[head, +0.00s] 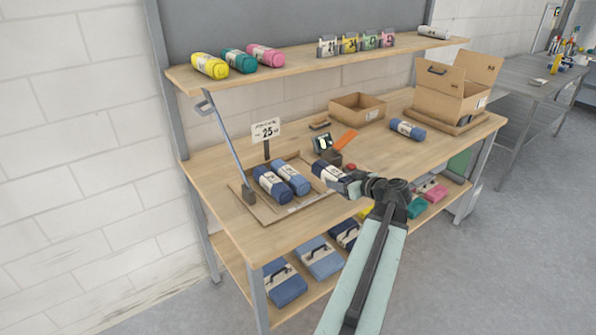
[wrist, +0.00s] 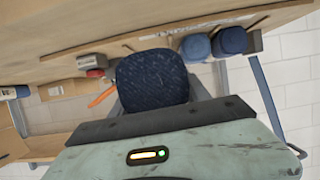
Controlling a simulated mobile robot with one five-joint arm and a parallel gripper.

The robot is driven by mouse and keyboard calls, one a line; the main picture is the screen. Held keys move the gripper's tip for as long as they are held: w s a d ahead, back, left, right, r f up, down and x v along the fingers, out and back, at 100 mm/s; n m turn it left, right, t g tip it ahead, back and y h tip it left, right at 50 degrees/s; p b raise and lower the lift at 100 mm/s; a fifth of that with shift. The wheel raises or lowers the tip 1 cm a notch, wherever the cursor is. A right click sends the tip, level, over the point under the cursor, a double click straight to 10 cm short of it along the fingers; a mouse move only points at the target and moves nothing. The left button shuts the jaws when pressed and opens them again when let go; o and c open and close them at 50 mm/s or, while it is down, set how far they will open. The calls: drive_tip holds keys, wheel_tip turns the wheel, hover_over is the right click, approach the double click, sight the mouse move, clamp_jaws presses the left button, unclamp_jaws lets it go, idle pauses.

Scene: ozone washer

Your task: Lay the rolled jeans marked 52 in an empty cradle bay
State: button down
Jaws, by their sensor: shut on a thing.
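My gripper (head: 346,184) is shut on a dark navy rolled jeans (head: 326,172) with a pale label band. The roll is over or at the right part of the wooden cradle (head: 312,201); I cannot tell whether it touches the cradle. Its end shows dark and close in the wrist view (wrist: 152,76). The label's number is too small to read. Two other rolls lie side by side in the cradle to the left, a dark blue one (head: 271,185) and a lighter blue one (head: 291,177). They also show in the wrist view (wrist: 195,48).
A sign reading 25 (head: 266,131) stands behind the cradle. A blue roll (head: 407,129) lies apart on the bench near an open box (head: 452,97). A small screen device (head: 323,144) and an orange item (head: 345,139) are behind my gripper. The front right bench top is clear.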

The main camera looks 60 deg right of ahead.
sight(334, 174)
drive_tip(key=w+d, duration=0.2)
drive_tip(key=w, duration=0.2)
drive_tip(key=w+d+f+b, duration=0.1)
drive_tip(key=w+d, duration=0.1)
drive_tip(key=w, duration=0.3)
drive_tip(key=w+d, duration=0.2)
drive_tip(key=w, duration=0.3)
drive_tip(key=shift+d+f, duration=0.15)
drive_tip(key=shift+d, duration=0.1)
drive_tip(key=f+b, duration=0.2)
drive_tip(key=b, duration=0.1)
drive_tip(key=f+b, duration=0.1)
drive_tip(key=f, duration=0.1)
drive_tip(key=shift+w+d, duration=0.15)
drive_tip(key=shift+w, duration=0.15)
drive_tip(key=shift+r, duration=0.2)
drive_tip(key=shift+f, duration=0.15)
drive_tip(key=c, duration=0.5)
unclamp_jaws()
drive_tip(key=shift+r, duration=0.3)
drive_tip(key=p+v, duration=0.4)
drive_tip(key=v, duration=0.7)
drive_tip(key=shift+f, duration=0.1)
drive_tip(key=shift+s+a+p, duration=0.25)
drive_tip(key=shift+s+p, duration=0.05)
drive_tip(key=shift+s, duration=0.25)
